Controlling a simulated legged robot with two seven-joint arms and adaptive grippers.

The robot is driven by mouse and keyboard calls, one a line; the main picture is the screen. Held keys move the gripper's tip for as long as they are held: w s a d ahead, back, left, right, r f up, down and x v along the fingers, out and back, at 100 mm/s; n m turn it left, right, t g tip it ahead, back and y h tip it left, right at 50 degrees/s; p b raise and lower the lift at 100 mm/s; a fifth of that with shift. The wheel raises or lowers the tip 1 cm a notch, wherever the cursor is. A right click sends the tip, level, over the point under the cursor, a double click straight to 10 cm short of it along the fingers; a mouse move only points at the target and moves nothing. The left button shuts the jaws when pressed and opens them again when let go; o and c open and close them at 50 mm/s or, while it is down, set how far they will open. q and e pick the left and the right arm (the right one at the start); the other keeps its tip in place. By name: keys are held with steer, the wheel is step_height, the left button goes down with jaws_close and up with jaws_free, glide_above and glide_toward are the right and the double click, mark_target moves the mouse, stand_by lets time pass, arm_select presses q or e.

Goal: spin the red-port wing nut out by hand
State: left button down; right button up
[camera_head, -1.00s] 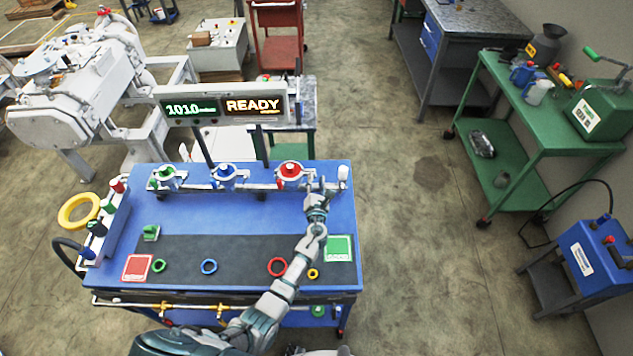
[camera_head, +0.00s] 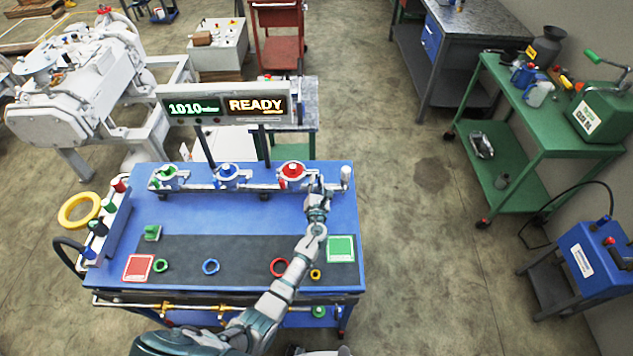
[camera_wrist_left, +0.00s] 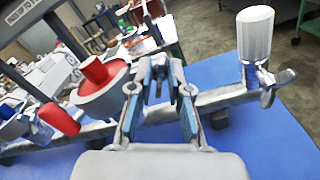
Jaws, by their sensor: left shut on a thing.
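The red port (camera_head: 292,171) is the rightmost of the three ports on the rail at the back of the blue bench. It also shows in the left wrist view, as a red-capped fitting (camera_wrist_left: 98,75) left of the fingers. My left gripper (camera_head: 318,187) is just right of the red port, at the rail. In the left wrist view its fingers (camera_wrist_left: 158,95) are closed in on a small dark part between them, at the port's clamp, where the wing nut sits. The fingers hide most of the nut. My right gripper is not in view.
A white cylinder (camera_head: 345,173) stands close right of my left gripper. The blue port (camera_head: 228,177) and green port (camera_head: 167,178) are to the left. A display reading READY (camera_head: 228,107) is above the rail. Coloured rings lie on the dark mat (camera_head: 235,250).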

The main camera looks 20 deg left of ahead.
arm_select(q)
steer(key=shift+s+f, duration=0.1)
steer(key=shift+f, duration=0.2)
steer(key=shift+n, duration=0.8)
steer(key=shift+r, duration=0.1)
steer(key=c, duration=1.4)
jaws_free()
steer(key=shift+o, duration=0.4)
steer(key=v, duration=1.1)
steer(key=shift+s+d, duration=0.2)
steer(key=shift+s, duration=0.05)
